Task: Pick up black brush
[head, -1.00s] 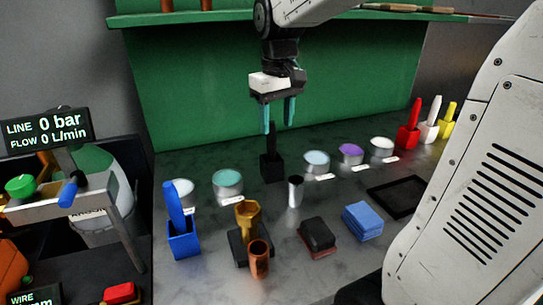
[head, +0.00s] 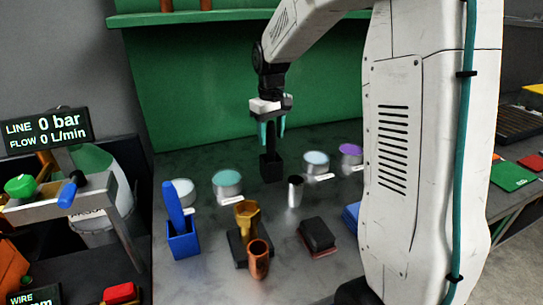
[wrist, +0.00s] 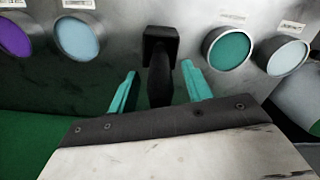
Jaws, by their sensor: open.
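The black brush (head: 271,143) stands upright in a black square holder (head: 271,167) near the back of the grey worktop. In the wrist view the brush (wrist: 160,85) lies between the two teal fingers, with its holder (wrist: 161,42) beyond the fingertips. My gripper (head: 271,138) is open, pointing down, with one finger on each side of the brush handle. My gripper also shows there (wrist: 158,75).
A teal pot (head: 227,185) stands left of the holder, and a light blue pot (head: 316,163) and purple pot (head: 350,155) stand right. A metal cup (head: 295,192), a blue brush in its holder (head: 183,240) and a copper cup (head: 258,262) stand nearer. The green back wall (head: 200,90) is behind.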

